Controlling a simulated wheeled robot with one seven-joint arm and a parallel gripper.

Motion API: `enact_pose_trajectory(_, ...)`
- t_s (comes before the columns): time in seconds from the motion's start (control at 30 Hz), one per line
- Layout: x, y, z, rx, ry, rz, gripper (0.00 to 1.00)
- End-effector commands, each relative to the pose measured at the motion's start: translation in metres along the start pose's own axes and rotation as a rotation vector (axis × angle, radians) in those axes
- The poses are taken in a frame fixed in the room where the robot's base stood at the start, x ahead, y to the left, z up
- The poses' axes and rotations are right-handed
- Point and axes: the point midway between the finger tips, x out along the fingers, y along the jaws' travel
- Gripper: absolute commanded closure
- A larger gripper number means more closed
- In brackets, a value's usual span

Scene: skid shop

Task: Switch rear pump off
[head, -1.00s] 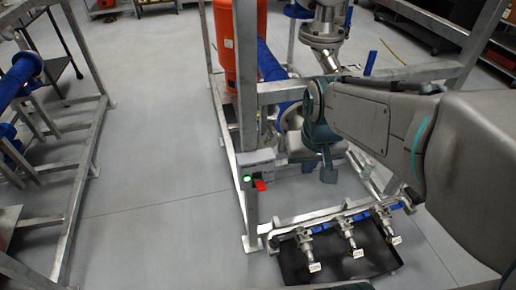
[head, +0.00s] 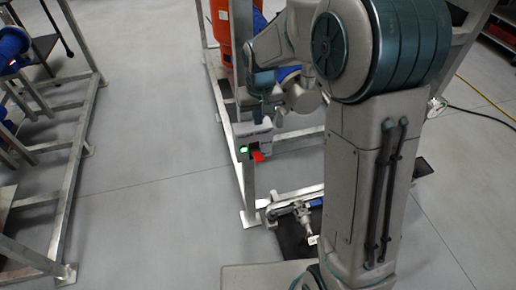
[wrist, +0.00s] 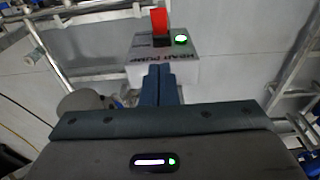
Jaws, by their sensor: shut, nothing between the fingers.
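The pump switch box (head: 254,130) is a small grey box on an upright post of the skid. A red switch handle (head: 258,156) sticks out from its front, beside a lit green lamp (head: 243,149). In the wrist view, the box top (wrist: 165,72) carries upside-down dark lettering in which "PUMP" can be made out.
The post (head: 247,190) and skid rails surround the box. An orange tank (head: 221,20) stands behind. A valve (head: 304,215) over a black tray (head: 292,240) is below right, partly hidden by my arm. Open floor lies left, before another skid frame (head: 75,190).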

Motion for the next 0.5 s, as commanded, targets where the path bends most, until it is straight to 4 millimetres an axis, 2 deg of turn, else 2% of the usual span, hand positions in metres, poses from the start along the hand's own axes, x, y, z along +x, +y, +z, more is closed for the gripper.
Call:
enact_pose_trajectory(0.17, 0.005, 0.0, 0.001, 0.0, -0.002, 0.0, 1.0)
enact_pose_trajectory(0.27, 0.017, 0.0, 0.001, 0.0, -0.005, 0.0, 1.0)
enact_pose_trajectory(0.5, 0.066, 0.0, 0.002, 0.0, -0.006, 0.0, 1.0)
